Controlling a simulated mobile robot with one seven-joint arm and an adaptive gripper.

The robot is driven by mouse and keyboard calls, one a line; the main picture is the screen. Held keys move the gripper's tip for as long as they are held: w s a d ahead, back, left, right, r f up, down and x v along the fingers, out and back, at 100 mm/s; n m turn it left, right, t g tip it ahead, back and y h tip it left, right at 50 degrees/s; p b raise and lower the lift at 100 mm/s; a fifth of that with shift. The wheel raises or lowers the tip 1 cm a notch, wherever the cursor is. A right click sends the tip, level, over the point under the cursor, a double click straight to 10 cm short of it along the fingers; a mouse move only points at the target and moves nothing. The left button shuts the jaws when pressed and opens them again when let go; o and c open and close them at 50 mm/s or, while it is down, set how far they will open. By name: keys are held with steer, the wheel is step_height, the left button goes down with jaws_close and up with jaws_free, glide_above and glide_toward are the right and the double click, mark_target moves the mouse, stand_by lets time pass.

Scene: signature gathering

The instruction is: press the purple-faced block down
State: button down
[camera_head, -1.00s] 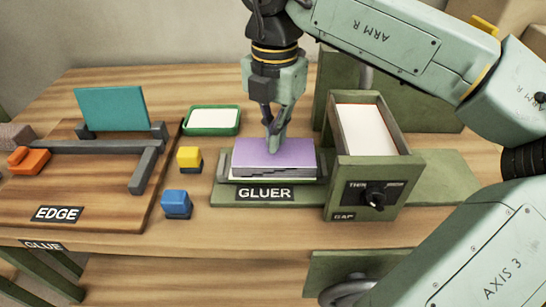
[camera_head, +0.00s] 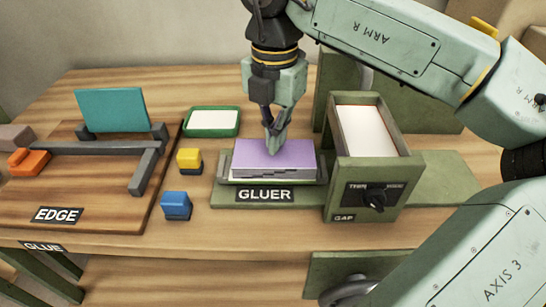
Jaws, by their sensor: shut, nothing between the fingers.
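The purple-faced block (camera_head: 300,157) lies flat in the low holder of the green gluer (camera_head: 222,195), with its purple face up. Its front side shows grey and whitish uneven layers above the "GLUER" label (camera_head: 265,195). My gripper (camera_head: 275,151) points straight down over the middle of the purple face, with its fingers shut and empty. The fingertips appear to touch the face or be just above it; I cannot tell which. The part of the face behind the fingertips is hidden.
A green box with a black knob (camera_head: 375,196) stands just right of the gluer. Yellow (camera_head: 189,157) and blue (camera_head: 176,203) blocks sit to its left. A green-rimmed tray (camera_head: 211,121) is behind them. The edge board (camera_head: 90,190) with a teal plate (camera_head: 112,109) fills the left.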

steer(key=shift+f+b, duration=0.8)
steer(key=shift+f, duration=0.05)
steer(key=shift+r, duration=0.15)
stand_by(0.9)
step_height(320, 180, up, 8)
steer(key=p, duration=0.5)
stand_by(0.3)
stand_by(0.4)
